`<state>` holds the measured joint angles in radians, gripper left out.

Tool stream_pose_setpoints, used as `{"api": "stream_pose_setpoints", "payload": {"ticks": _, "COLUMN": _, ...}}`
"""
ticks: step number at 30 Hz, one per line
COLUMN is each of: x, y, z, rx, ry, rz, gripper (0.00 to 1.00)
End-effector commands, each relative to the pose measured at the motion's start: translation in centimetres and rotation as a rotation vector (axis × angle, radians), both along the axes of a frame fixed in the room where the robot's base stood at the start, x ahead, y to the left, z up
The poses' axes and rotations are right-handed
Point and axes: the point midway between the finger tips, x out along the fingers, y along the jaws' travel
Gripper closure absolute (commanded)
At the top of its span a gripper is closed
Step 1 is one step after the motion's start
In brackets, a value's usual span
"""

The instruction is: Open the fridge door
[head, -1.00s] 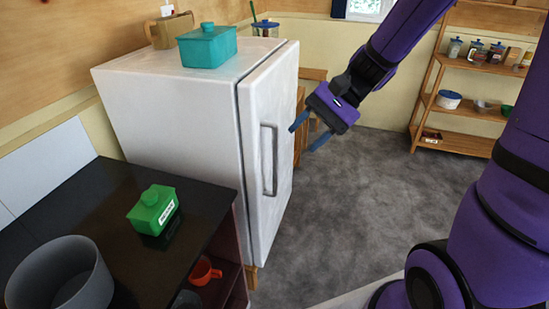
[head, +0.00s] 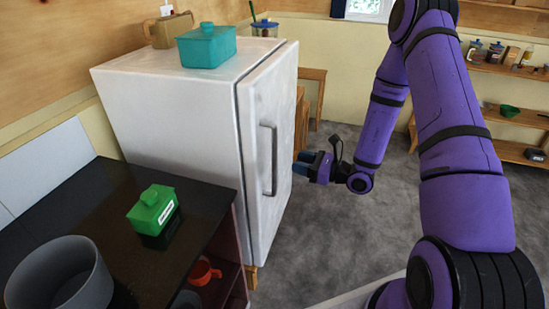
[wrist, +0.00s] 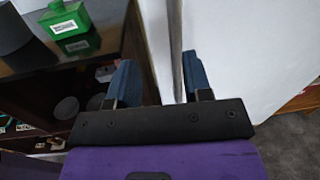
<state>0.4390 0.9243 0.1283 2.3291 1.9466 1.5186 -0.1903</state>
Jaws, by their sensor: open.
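The white fridge (head: 170,115) stands against the plywood wall. Its door (head: 284,105) is closed and carries a grey vertical bar handle (head: 272,160). My gripper (head: 302,163) is at the right of the handle, near the door's free side and at about handle height. In the wrist view the blue fingers of my gripper (wrist: 160,84) are spread apart, with the handle bar (wrist: 177,50) showing between and beyond them, closer to the right finger. The fingers are not closed on it. Whether a finger touches the door is not clear.
A dark counter (head: 85,195) with a green box (head: 152,210) and a grey pot (head: 60,275) stands left of the door. A teal container (head: 207,46) sits on the fridge. Open grey floor (head: 335,235) lies right of the fridge.

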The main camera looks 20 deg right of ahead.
Motion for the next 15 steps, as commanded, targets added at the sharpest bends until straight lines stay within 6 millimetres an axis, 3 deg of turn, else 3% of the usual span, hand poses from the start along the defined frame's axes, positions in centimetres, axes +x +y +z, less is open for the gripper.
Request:
{"api": "stream_pose_setpoints", "payload": {"ticks": 3, "x": 0.2, "y": -0.9, "z": -1.9, "rx": 0.024, "ry": 0.03, "rz": -0.067, "gripper": 0.54}}
{"api": "stream_pose_setpoints", "payload": {"ticks": 7, "x": 0.5, "y": -1.1, "z": -2.6, "rx": 0.034, "ry": 0.04, "rz": -0.096, "gripper": 0.54}}
{"api": "stream_pose_setpoints", "payload": {"ticks": 15, "x": 3.0, "y": 1.3, "z": -2.6, "rx": 0.035, "ry": 0.039, "rz": -0.095, "gripper": 0.54}}
